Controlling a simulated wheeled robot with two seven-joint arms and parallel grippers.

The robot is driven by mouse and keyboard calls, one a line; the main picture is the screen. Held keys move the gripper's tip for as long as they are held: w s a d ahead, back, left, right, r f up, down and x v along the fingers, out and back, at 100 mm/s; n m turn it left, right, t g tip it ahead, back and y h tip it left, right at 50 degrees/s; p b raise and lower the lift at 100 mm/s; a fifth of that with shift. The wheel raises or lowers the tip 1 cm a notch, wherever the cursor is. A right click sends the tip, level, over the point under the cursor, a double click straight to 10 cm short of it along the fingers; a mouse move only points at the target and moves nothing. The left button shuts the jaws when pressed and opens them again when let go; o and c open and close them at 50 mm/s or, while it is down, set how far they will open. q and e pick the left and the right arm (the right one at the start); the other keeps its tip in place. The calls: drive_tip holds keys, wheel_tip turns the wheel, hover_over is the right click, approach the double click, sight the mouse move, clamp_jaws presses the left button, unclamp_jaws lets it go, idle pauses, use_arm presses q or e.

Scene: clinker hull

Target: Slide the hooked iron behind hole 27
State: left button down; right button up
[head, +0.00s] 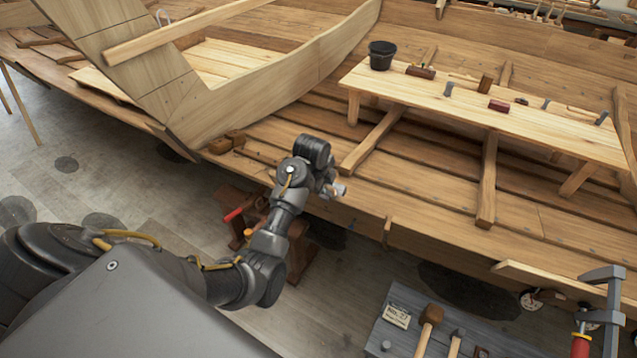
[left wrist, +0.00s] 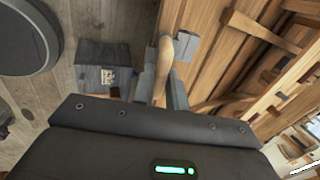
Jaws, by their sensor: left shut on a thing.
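My left gripper (head: 333,187) is at the outer edge of the planked hull (head: 420,208). In the left wrist view its two fingers (left wrist: 163,88) are shut on a wooden handle with a grey metal head, which looks like the hooked iron (left wrist: 183,47). The head is beyond the fingertips, near the planking; I cannot tell whether it touches. In the head view the held tool is mostly hidden by my wrist. Hole 27 cannot be made out in either view. My right gripper is not in view.
A grey bench (head: 410,340) at the lower right holds a written card (head: 396,315), a mallet (head: 430,315) and other tools. A clamp (head: 603,310) stands at far right. A plank table (head: 490,110) inside the hull bears a black bucket (head: 381,55) and small tools.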

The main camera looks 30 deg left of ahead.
use_arm(q)
drive_tip(key=shift+w+d, duration=0.1)
drive_tip(key=shift+d, duration=1.85)
drive_tip(key=shift+d, duration=0.1)
drive_tip(key=shift+w+d, duration=0.2)
drive_tip(key=shift+d, duration=2.45)
drive_tip(key=shift+d, duration=0.15)
drive_tip(key=shift+d, duration=0.2)
drive_tip(key=shift+r, duration=0.1)
